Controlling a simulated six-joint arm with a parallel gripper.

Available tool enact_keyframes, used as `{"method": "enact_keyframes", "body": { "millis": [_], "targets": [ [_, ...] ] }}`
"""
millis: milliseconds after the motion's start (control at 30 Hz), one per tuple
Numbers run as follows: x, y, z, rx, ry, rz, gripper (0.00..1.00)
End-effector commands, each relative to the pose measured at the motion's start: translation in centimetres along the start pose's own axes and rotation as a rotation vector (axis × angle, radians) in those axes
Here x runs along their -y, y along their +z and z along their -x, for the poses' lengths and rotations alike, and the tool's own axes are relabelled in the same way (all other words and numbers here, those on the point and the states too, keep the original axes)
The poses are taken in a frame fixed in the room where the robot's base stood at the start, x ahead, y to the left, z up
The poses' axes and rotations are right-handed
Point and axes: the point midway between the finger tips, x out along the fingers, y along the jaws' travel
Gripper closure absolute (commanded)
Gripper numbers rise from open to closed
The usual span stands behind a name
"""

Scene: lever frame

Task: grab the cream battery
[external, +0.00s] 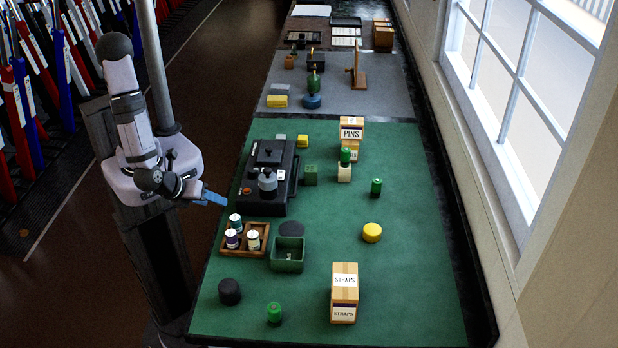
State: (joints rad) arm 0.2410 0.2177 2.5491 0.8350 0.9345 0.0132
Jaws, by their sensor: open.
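A small cream block (344,173) stands on the green mat right of centre, in front of the box marked PINS. It is the only clearly cream thing I make out; I cannot tell for sure that it is the battery. A dark green cylinder (345,156) appears on top of it or just behind it. My gripper (216,198) has blue fingers, is open and empty, and hangs near the table's left edge, left of the black machine and well apart from the cream block.
A black machine with a grey pot (267,180) and a wooden tray of cans (265,228) stand near my gripper. A green bin (287,265), STRAPS box (344,292), PINS box (351,128), yellow cylinder (372,232) and green cylinder (376,187) stand around. The mat's right side is mostly clear.

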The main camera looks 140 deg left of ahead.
Motion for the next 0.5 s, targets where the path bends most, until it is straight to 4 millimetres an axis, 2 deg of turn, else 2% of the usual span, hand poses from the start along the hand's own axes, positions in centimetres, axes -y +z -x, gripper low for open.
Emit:
{"method": "enact_keyframes", "body": {
  "millis": [33,167,300,500],
  "targets": [
    [1.2,0.1,-0.1,0.044,-0.073,-0.105,0.54],
    [4.7,-0.7,0.3,0.137,-0.268,-0.348,0.54],
    [7.7,-2.8,1.4,0.204,-0.456,-0.562,0.54],
    [9.8,-6.0,3.2,0.249,-0.644,-0.762,0.54]
  ]
}}
